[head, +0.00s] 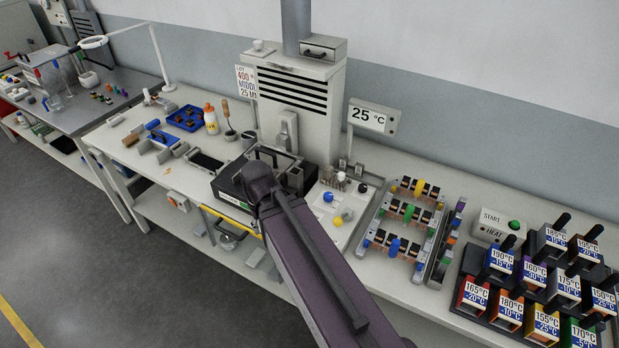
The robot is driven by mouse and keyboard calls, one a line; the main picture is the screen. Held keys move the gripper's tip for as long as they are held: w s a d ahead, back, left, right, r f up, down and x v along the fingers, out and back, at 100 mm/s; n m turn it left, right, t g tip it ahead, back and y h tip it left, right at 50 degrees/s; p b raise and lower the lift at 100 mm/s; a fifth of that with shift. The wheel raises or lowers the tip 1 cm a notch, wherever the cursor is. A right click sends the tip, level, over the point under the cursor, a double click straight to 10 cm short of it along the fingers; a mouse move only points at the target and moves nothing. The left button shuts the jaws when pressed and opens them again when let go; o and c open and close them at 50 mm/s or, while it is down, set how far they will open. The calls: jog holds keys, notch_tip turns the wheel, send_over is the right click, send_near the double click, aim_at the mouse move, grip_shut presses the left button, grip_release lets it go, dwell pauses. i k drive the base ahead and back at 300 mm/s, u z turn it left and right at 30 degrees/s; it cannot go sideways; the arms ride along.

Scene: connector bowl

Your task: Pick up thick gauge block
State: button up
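I cannot pick out the thick gauge block for certain. Several small grey metal pieces (165,156) lie on the left part of the long workbench, too small to tell apart. My purple arm rises from the bottom of the head view to the black machine at the bench's middle. The end of the arm is dark and overlaps the machine there, so my gripper's fingers cannot be made out, nor whether they hold anything.
A blue tray (187,117) and an orange-topped bottle (211,119) stand behind the grey pieces. A tall white machine (296,105) stands behind my arm. Connector racks (405,215) and temperature-labelled blocks (510,309) fill the right. The floor at lower left is clear.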

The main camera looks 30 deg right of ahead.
aim_at(328, 172)
jog(key=u, duration=0.65)
jog(key=k, duration=1.15)
jog(key=z, duration=0.85)
jog(key=i, duration=0.55)
jog(key=u, duration=0.15)
